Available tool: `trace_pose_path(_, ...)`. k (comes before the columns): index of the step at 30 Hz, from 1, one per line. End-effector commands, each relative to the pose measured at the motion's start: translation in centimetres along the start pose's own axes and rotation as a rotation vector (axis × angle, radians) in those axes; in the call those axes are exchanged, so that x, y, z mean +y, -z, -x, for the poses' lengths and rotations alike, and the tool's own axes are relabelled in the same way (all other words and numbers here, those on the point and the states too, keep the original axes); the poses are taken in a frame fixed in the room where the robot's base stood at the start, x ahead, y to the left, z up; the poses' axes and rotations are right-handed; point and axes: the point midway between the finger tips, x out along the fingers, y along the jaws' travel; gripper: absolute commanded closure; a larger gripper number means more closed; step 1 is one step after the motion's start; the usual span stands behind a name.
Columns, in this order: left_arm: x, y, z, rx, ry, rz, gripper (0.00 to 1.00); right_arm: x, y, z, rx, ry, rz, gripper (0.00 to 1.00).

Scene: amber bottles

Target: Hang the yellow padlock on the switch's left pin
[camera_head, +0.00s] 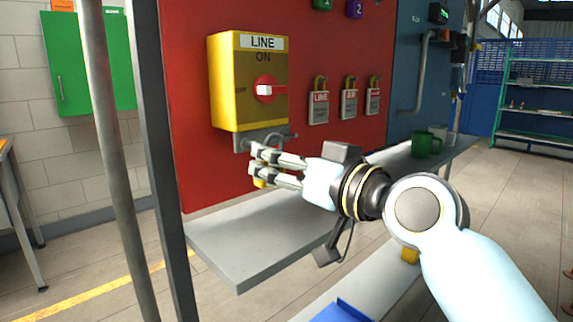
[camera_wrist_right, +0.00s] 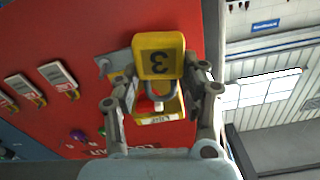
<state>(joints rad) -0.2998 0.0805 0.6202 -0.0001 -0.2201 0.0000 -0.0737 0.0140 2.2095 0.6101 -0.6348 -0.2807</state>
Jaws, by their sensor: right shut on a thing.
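My right gripper (camera_head: 257,162) is shut on the yellow padlock, just below the switch. Only a small yellow part of the padlock (camera_head: 259,183) shows below the fingertips in the head view. In the right wrist view the padlock (camera_wrist_right: 158,57) shows its face with an upside-down 3, between the fingertips. Its grey shackle points toward the switch. The switch (camera_head: 222,85) is a yellow box marked LINE and ON, with a red-and-white knob. A grey bracket (camera_head: 244,143) sits under it, close to the fingers. Its left pin cannot be made out clearly. My left gripper is not in view.
A grey shelf (camera_head: 235,245) runs below. A green mug (camera_head: 422,146) stands farther right. The shelf's near left part is clear.

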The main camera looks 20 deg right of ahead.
Motion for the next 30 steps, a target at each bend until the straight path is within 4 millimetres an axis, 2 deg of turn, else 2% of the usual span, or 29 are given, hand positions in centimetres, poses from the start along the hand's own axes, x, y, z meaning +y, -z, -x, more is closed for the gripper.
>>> trace_pose_path(30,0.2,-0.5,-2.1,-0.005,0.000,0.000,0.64,0.2,-1.1,-6.3,0.000,0.000,0.001,0.92)
